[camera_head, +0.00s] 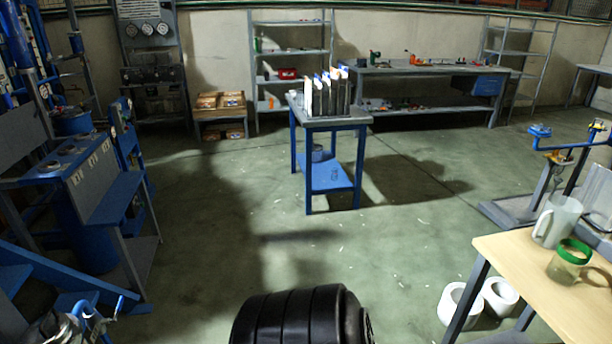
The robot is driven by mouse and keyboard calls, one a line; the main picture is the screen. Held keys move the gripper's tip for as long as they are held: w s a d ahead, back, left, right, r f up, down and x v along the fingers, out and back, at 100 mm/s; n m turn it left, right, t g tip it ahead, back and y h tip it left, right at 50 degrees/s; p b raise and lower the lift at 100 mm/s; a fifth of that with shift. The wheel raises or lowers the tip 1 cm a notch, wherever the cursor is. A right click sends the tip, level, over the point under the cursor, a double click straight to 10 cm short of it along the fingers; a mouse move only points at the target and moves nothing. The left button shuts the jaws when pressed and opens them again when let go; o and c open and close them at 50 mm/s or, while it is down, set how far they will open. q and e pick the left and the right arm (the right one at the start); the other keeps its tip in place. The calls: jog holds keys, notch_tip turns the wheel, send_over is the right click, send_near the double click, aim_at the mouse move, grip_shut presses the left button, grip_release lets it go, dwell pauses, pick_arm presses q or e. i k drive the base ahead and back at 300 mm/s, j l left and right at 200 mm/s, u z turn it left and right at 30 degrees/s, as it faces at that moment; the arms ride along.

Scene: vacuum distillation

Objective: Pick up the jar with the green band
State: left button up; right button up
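The jar with the green band (569,262) stands upright on the light wooden tabletop (505,251) at the lower right. It is see-through with a brownish tint, and the green band is around its top. A pale translucent pitcher (561,222) with a handle stands just behind it, to its left. Neither of my grippers shows in this view, so I cannot see whether they are open or shut.
Two white cylinders (458,303) (500,295) are on the floor beside the wooden table. A blue-legged table (330,122) with upright binders stands mid-room. Blue equipment (95,190) fills the left side. The green floor (400,240) between is mostly clear.

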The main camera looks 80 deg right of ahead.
aim_at(571, 256)
jog(key=z, duration=4.7)
